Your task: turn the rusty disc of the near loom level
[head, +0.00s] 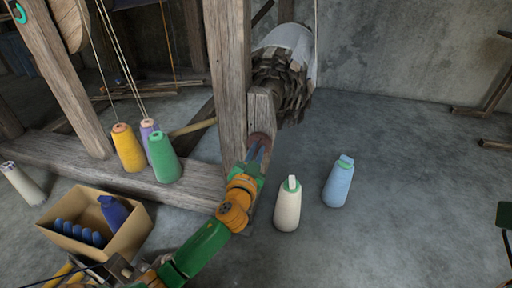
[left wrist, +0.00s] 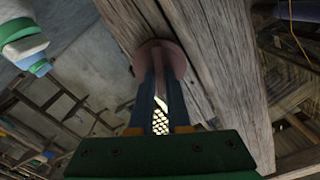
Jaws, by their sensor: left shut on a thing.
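The rusty disc (head: 263,137) is a small reddish-brown round piece on the wooden post of the near loom (head: 229,80). It also shows in the left wrist view (left wrist: 173,48), against the grey wood. My left gripper (head: 257,152) reaches up to it from below, its blue-grey fingers close together at the disc. In the left wrist view the fingers (left wrist: 161,75) are shut on the middle of the disc, and partly hide it. The disc's exact angle is hard to tell. My right gripper is not in view.
A cream cone (head: 287,208) and a blue cone (head: 337,184) stand on the floor right of my arm. Yellow, purple and green cones (head: 165,160) stand on the loom's low beam. A cardboard box (head: 127,238) holds blue spools. The floor at right is mostly clear.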

